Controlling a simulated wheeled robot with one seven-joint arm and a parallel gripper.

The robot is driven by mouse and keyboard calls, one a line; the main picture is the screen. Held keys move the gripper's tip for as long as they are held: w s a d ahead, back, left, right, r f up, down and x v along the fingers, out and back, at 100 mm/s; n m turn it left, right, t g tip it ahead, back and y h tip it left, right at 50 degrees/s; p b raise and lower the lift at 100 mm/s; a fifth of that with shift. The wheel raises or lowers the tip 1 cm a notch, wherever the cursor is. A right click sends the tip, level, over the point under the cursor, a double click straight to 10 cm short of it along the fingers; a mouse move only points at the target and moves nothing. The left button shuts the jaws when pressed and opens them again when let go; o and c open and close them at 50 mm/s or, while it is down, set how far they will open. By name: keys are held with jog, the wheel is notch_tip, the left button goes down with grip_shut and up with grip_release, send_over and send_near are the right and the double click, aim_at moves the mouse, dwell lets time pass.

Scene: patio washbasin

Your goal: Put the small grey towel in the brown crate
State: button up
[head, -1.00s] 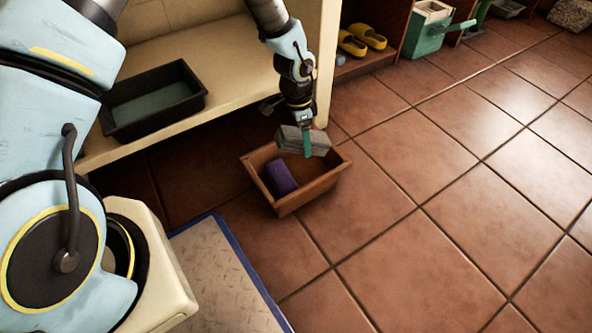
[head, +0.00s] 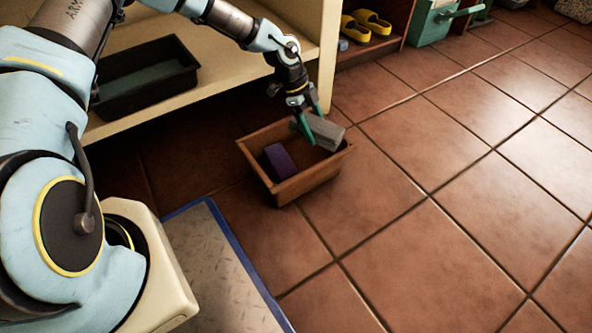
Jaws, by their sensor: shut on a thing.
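The small grey towel (head: 328,134) is a folded block at the back right part of the brown crate (head: 290,191). My gripper (head: 311,127) reaches down from the upper left, and its green fingers are shut on the towel. The towel is tilted and overlaps the crate's opening in the picture. I cannot tell whether it touches the crate's floor or back wall. A purple folded towel (head: 280,161) lies inside the crate at the left. The crate stands upright on the tiled floor.
A cream shelf unit (head: 225,72) holding a black tray (head: 147,82) stands behind and left of the crate. Yellow clogs (head: 371,22) and a green box (head: 428,24) sit at the back. The tiled floor to the right is clear.

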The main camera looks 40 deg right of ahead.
aim_at(316, 157)
jog(key=shift+w+d+f+m+b, duration=0.15)
jog(key=shift+w+m, duration=0.05)
jog(key=shift+w, duration=0.15)
jog(key=shift+w+d+f+m+b, duration=0.1)
jog(key=shift+w+m+b, duration=0.1)
jog(key=shift+w, duration=0.1)
jog(key=shift+w+f+g, duration=0.15)
jog(key=shift+g, duration=0.15)
notch_tip(316, 157, down, 9)
jog(key=b, duration=0.5)
jog(key=shift+f, duration=0.2)
jog(key=shift+f, duration=0.2)
jog(key=o, duration=1.5)
jog(key=shift+o, duration=0.2)
jog(key=shift+r, duration=0.1)
jog(key=p+v, duration=0.3)
jog(key=v, duration=0.4)
jog(key=shift+w+r+p, duration=0.1)
jog(key=shift+r+p, duration=0.25)
